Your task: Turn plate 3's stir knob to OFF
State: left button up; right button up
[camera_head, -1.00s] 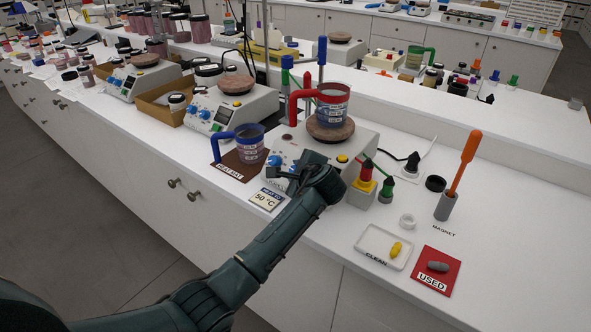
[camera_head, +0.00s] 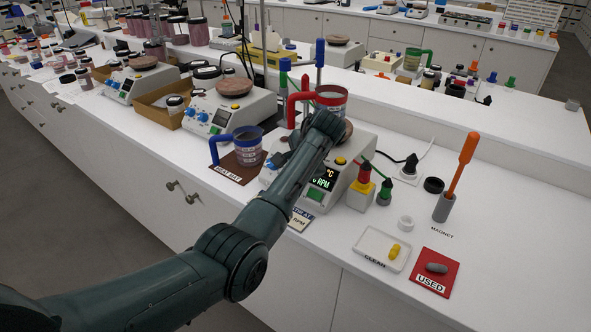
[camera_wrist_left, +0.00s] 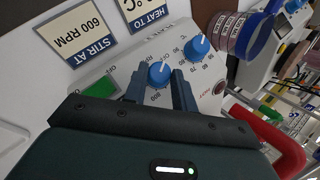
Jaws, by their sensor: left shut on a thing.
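The nearest hotplate (camera_head: 345,170) carries a red-handled beaker (camera_head: 332,97); I see no plate number on it. Its front has two blue knobs, seen in the left wrist view: the stir knob (camera_wrist_left: 158,72), marked OFF and 800, and the heat knob (camera_wrist_left: 198,45), marked in °C. My left gripper (camera_wrist_left: 160,82) has one finger on each side of the stir knob and is shut on it. The plate's display (camera_head: 323,178) shows green RPM text, partly hidden. My right gripper is out of view.
A blue-handled beaker (camera_head: 248,147) stands on a brown mat (camera_head: 231,172) just left. A STIR AT 600 RPM card (camera_wrist_left: 88,30) lies in front.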

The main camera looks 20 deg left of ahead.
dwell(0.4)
pick_arm(q)
jog(key=shift+f, duration=0.1)
jog(key=o, duration=1)
jog(key=b+v, duration=0.1)
jog(key=v, duration=1.2)
jog(key=shift+w+r, duration=0.15)
jog(key=shift+r, duration=0.15)
jog(key=shift+a, duration=0.1)
